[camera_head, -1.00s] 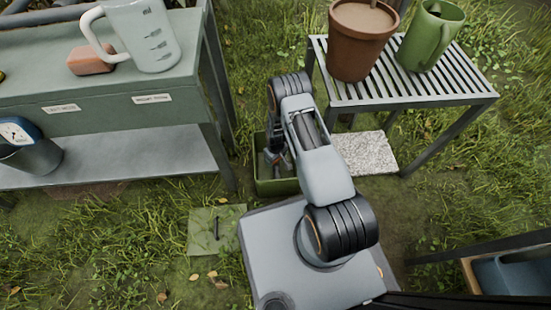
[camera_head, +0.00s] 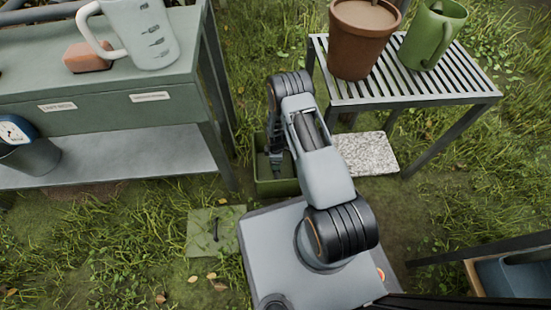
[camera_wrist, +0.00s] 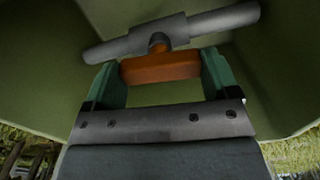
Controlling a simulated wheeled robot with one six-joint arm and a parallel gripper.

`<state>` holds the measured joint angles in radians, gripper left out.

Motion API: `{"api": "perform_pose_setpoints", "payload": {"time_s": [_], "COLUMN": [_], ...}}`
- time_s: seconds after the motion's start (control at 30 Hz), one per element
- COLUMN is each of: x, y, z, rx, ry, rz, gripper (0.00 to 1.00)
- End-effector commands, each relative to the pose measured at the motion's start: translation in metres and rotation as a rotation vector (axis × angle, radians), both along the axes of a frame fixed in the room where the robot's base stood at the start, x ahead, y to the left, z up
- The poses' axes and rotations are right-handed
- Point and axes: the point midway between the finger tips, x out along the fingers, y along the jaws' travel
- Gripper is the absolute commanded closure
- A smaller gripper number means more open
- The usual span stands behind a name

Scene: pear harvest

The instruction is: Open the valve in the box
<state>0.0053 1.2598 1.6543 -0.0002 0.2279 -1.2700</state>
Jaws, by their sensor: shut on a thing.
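The open green box (camera_head: 278,188) sits in the grass between the bench and the slatted table. My gripper (camera_head: 276,160) reaches down into it, and my arm hides part of the inside. In the wrist view, the orange valve handle (camera_wrist: 160,67) lies between the two green fingers of my gripper (camera_wrist: 161,72), which are shut on its ends. A grey pipe (camera_wrist: 115,48) runs across the box just behind the handle, slightly tilted in the picture. A short brownish stem (camera_wrist: 158,42) joins handle and pipe. The handle lies nearly in line with the pipe.
A green square plate with a dark handle (camera_head: 205,243) lies on the grass beside my base. The green bench (camera_head: 100,118) stands left, holding a measuring jug (camera_head: 150,35). A pale stone slab (camera_head: 366,153) lies right of the box.

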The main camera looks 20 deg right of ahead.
Motion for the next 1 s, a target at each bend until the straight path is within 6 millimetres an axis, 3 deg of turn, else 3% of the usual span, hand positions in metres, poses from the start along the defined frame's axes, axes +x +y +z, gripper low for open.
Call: {"api": "perform_pose_setpoints", "payload": {"time_s": [0.33,0.87,0.9,1.0], "x": [0.0004,0.0007,0.0006,0.0005], "y": [-0.0003,-0.0004,-0.0004,-0.0003], "z": [0.0003,0.0004,0.0004,0.0004], "rx": [0.0,-0.001,-0.001,-0.001], "ry": [-0.001,-0.002,-0.002,-0.002], "rz": [0.109,0.128,0.128,0.127], "gripper": [0.43,0.43,0.15,0.06]}}
